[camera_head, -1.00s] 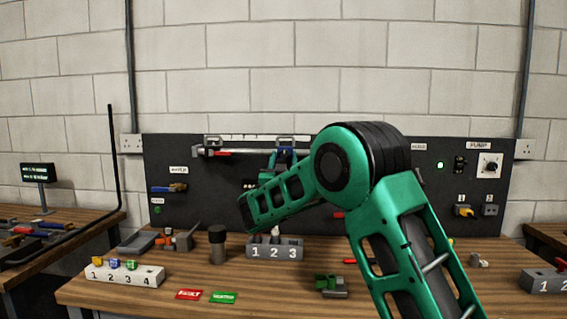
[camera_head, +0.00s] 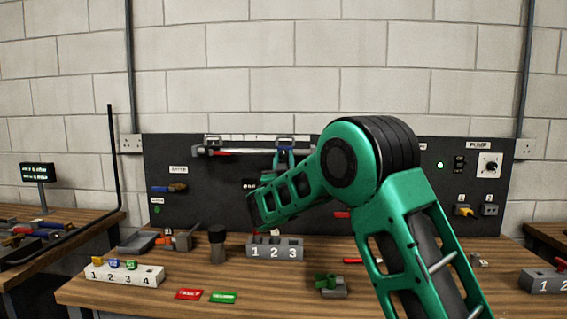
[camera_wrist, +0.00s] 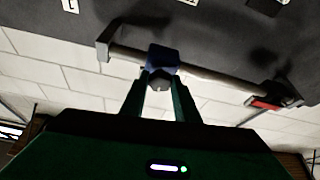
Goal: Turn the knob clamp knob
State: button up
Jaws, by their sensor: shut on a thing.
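In the wrist view my gripper (camera_wrist: 160,80) has its two fingers closed around a grey knob (camera_wrist: 159,86). The knob is on a blue clamp body (camera_wrist: 163,57) that sits on a pale rail (camera_wrist: 209,75). In the head view my gripper (camera_head: 287,163) is up at the dark panel, under the rail (camera_head: 250,150). The knob cannot be made out in the head view, and my arm covers part of the panel.
The dark panel (camera_head: 400,190) carries a pump dial (camera_head: 489,164) and a green lamp. On the bench are a block marked 1 2 3 (camera_head: 275,253), a black cylinder (camera_head: 217,245), a white block marked 1 to 4 (camera_head: 125,275) and red and green labels. Bare wood lies in front.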

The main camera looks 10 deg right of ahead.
jog(key=n+y, duration=0.2)
jog(key=n, duration=0.3)
jog(key=n+y, duration=0.3)
jog(key=n, duration=0.2)
jog(key=shift+s+d+r, duration=0.1)
jog(key=shift+d, duration=0.05)
jog(key=n+g+y, duration=0.1)
jog(key=n, duration=0.2)
jog(key=shift+d, duration=0.1)
jog(key=n+g, duration=0.1)
jog(key=n, duration=0.1)
jog(key=n+g+y, duration=0.1)
jog(key=n, duration=0.2)
jog(key=shift+r, duration=0.15)
jog(key=n+g, duration=0.1)
jog(key=n, duration=0.2)
jog(key=n+g, duration=0.1)
jog(key=n, duration=0.1)
jog(key=shift+r+n, duration=0.15)
jog(key=shift+n, duration=0.25)
jog(key=shift+n+g+h, duration=0.7)
jog(key=shift+n+g, duration=0.2)
jog(key=shift+n, duration=0.8)
